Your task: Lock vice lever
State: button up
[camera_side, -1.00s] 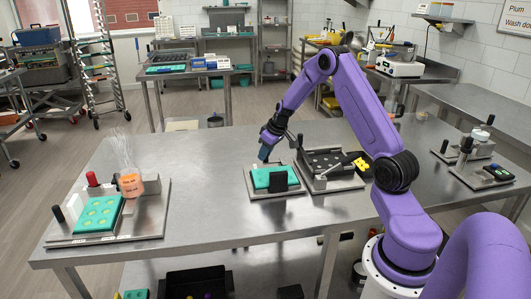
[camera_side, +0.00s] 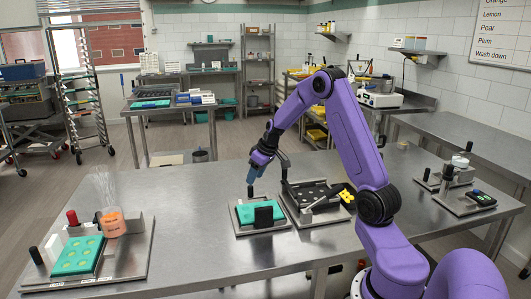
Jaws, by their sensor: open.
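In the side view, a metal fixture (camera_side: 281,227) on the middle of the table carries a turquoise mould (camera_side: 246,212) and a black block (camera_side: 263,216). My gripper (camera_side: 252,182) points down just behind the mould's back edge. A dark upright piece (camera_side: 250,191), possibly the vice lever's handle, shows right at its tips. I cannot tell whether the fingers touch it. The finger gap is too small to see. Which part is the vice lever is not certain from this view.
A black-topped fixture (camera_side: 315,217) with a bar and yellow pieces (camera_side: 347,196) stands close on the right. A depositor station (camera_side: 128,262) with a turquoise mould, a red knob and an orange container (camera_side: 112,222) is at the left. More fixtures (camera_side: 458,207) stand far right. Bare table lies between stations.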

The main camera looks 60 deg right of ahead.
jog(key=v, duration=1.1)
jog(key=s+a+n+g+y, duration=0.1)
jog(key=s+a+n, duration=0.25)
jog(key=a, duration=0.95)
jog(key=s+a+n+g+y, duration=0.15)
jog(key=s+a, duration=0.25)
jog(key=a, duration=0.8)
jog(key=s+a+f+n+g+h, duration=0.1)
jog(key=s+a+n, duration=0.2)
jog(key=s, duration=0.8)
jog(key=s+a+f+n+g+h, duration=0.1)
jog(key=s+a+n, duration=0.3)
jog(key=s, duration=0.7)
jog(key=shift+a+f, duration=0.55)
jog(key=shift+a, duration=0.05)
jog(key=shift+s, duration=0.1)
